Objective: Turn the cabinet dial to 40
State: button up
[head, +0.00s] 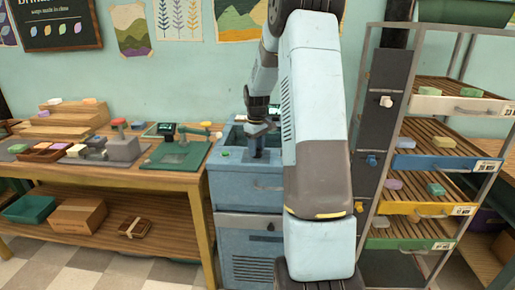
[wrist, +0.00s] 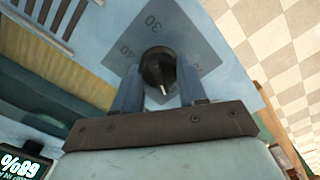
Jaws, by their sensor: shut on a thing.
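The dial (wrist: 155,66) is a round black knob with a white pointer line, set on a dark grey diamond plate (wrist: 185,38) on the blue cabinet (head: 228,185). In the wrist view the white line points toward the bottom of the picture, at my gripper's palm. My gripper (wrist: 158,80) is shut on the dial, one blue finger on each side. In the head view my gripper (head: 258,143) reaches down at the cabinet top, and the dial is hidden there.
A lit display (wrist: 20,165) reads 68%, upside down in the wrist view. A wooden workbench (head: 150,178) with soaps and tools stands left of the cabinet. A drying rack (head: 440,150) with coloured shelf fronts stands at the right.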

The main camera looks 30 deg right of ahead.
jog(key=m, duration=0.5)
jog(key=shift+a+m, duration=0.1)
jog(key=shift+m, duration=0.2)
jog(key=m, duration=0.6)
jog(key=shift+f, duration=0.1)
jog(key=m, duration=0.6)
jog(key=shift+s+m, duration=0.1)
jog(key=shift+m, duration=0.2)
jog(key=m, duration=0.5)
jog(key=shift+m, duration=0.4)
jog(key=shift+d+m, duration=0.2)
jog(key=shift+m, duration=0.1)
jog(key=o, duration=1.1)
jog(key=shift+c, duration=0.2)
jog(key=shift+a, duration=0.1)
